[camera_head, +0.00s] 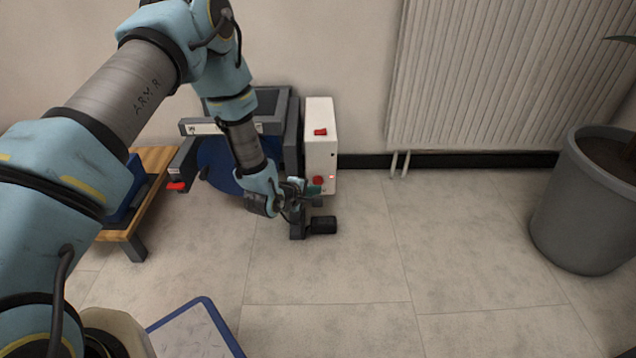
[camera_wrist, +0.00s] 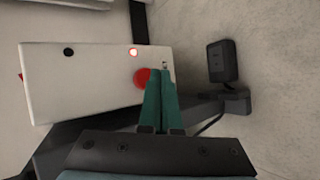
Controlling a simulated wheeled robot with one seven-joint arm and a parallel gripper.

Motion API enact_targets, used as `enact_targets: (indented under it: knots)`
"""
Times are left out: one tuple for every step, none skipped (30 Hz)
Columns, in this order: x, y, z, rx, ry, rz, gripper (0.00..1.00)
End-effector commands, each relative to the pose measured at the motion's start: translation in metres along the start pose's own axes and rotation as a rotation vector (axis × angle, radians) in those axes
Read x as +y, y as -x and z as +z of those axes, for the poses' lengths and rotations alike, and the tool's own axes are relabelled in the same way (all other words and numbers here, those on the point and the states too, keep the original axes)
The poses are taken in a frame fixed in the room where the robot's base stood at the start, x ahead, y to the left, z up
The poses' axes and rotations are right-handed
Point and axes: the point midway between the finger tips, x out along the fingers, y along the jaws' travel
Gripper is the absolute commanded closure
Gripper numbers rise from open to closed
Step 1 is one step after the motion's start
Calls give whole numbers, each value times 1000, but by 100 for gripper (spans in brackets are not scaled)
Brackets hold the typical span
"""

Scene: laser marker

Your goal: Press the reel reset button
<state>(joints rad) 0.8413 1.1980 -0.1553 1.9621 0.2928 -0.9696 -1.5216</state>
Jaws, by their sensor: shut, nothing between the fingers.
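A white control box (camera_head: 320,150) stands on the machine's right side. It carries a red switch (camera_head: 320,132) near its top and a round red button (camera_head: 318,180) low on its front. In the wrist view the round red button (camera_wrist: 142,78) shows just left of my fingertips, partly covered by them, beside a small lit red lamp (camera_wrist: 133,52). My gripper (camera_head: 314,188) is shut and empty, with its green fingers (camera_wrist: 160,75) together at the button's edge. I cannot tell whether they touch it. No label is readable.
A dark machine frame with a blue reel (camera_head: 222,165) stands behind my arm. A black pedal-like block (camera_head: 322,225) lies on the floor by the box. A wooden bench (camera_head: 150,185) is at left, a grey plant pot (camera_head: 585,205) at right.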

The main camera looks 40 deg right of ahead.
Motion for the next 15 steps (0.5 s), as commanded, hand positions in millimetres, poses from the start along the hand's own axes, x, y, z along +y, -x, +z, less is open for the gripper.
enact_targets:
  knots:
    - [1,-1,-1,1,1,0,100]
    - [1,-1,-2,1,1,1,100]
    - [2,-2,-2,1,1,1,100]
    - [3,-3,-3,1,1,1,100]
    - [3,-4,-3,1,1,1,100]
    - [4,-4,-4,0,0,1,100]
    - [4,-5,-4,0,0,1,100]
    - [4,-5,-4,0,0,1,100]
    - [4,-6,-4,0,0,1,100]
    - [4,-6,-4,0,0,1,100]
    - [4,-6,-4,0,0,0,100]
    - [4,-6,-4,0,0,0,100]
    - [4,-6,-4,0,0,0,100]
    - [4,-6,-4,0,0,0,100]
    - [4,-5,-4,0,0,0,100]
